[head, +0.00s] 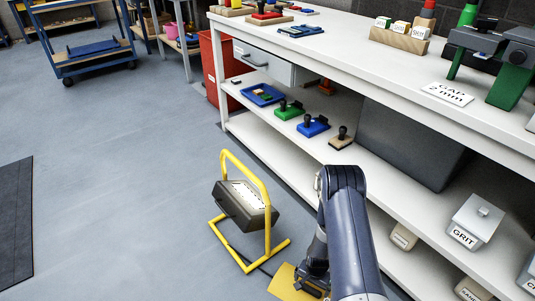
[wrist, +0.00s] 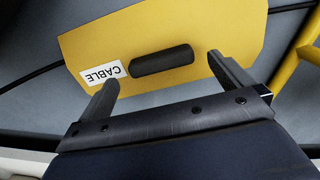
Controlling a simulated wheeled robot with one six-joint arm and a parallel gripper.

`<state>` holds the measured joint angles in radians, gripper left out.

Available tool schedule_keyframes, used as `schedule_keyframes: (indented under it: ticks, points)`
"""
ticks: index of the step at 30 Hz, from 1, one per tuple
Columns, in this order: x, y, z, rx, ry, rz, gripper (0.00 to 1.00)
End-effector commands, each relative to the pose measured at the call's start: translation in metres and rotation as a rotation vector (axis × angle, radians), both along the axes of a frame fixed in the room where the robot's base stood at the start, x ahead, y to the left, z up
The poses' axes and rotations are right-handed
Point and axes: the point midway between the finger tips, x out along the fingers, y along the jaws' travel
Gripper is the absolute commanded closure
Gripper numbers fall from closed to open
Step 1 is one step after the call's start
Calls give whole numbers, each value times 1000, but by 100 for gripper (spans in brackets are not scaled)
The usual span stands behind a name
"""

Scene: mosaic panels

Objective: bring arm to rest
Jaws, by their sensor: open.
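My gripper (wrist: 160,87) is open in the wrist view, its two fingers apart. Between and beyond the fingertips is a black cylindrical handle (wrist: 162,61) on a yellow plate (wrist: 190,25) with a white label reading CABLE (wrist: 103,74). I cannot tell the gap between the fingers and the handle. In the head view my arm (head: 345,215) reaches down in front of the bench, and the yellow plate (head: 285,284) lies at the floor under it.
A work lamp on a yellow frame (head: 243,205) stands just left of my arm. A dark cable (wrist: 40,80) runs across the floor. A white bench (head: 350,42) with lower shelves holding stamps and boxes is at the right.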

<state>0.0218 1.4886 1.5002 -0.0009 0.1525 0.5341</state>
Motion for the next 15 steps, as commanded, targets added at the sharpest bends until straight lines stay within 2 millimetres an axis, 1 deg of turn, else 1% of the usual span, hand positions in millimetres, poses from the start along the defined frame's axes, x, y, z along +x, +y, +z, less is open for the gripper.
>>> schedule_keyframes:
  ticks: [1, 6, 7, 10, 12, 15]
  points:
    - [-1, 0, -17, 0, 1, 0, 0]
    - [0, 0, -49, 1, 1, 0, 0]
    - [2, 0, -33, 0, -4, 0, 0]
    - [1, 0, -11, 0, -2, 0, 0]
    - [0, 0, 2, 0, -1, 0, 0]
    - [0, 0, 13, 0, 0, 0, 0]
